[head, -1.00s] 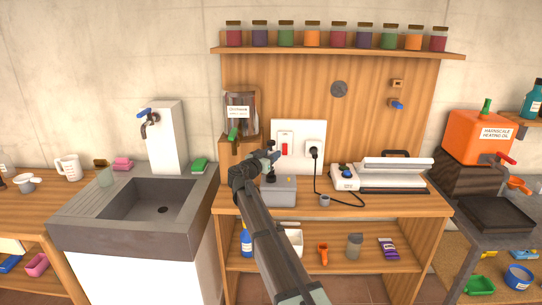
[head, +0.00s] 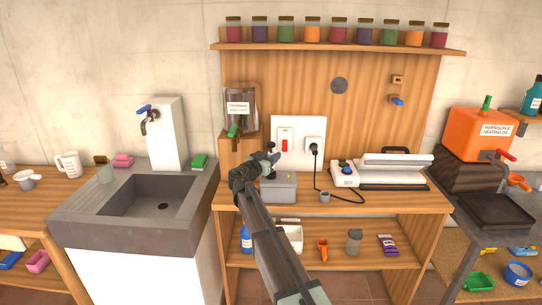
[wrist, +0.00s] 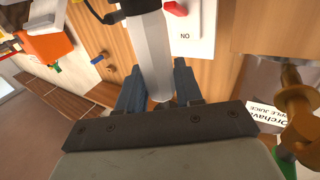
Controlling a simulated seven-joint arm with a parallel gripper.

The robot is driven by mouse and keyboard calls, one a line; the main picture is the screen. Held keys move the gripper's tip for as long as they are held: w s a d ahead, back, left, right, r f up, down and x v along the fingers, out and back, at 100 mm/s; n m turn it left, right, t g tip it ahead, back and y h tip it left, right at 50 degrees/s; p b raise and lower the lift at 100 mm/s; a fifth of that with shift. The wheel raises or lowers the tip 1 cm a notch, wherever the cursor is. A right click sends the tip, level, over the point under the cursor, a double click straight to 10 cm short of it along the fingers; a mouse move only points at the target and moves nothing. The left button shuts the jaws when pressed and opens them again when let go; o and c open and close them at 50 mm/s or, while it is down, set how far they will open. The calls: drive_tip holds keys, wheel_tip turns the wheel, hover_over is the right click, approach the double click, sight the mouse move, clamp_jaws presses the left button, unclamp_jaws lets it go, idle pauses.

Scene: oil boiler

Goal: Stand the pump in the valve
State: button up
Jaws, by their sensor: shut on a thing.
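My gripper (head: 272,158) is above the grey box (head: 280,189) on the wooden bench, in front of the switch panel. In the wrist view, my gripper's two blue fingers (wrist: 160,95) are shut on a pale grey cylinder (wrist: 152,50).
The white switch panel (head: 297,127) is behind my gripper, with a black cable (head: 320,172). A juice dispenser (head: 240,108) stands to its left and a white-lidded machine (head: 397,162) to its right. The sink (head: 140,197) is further left; an orange tank (head: 480,135) is at right.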

drive_tip(key=shift+f, duration=0.35)
drive_tip(key=o, duration=1.2)
drive_tip(key=v, duration=1.3)
drive_tip(key=shift+s+a, duration=0.2)
drive_tip(key=shift+s, duration=0.15)
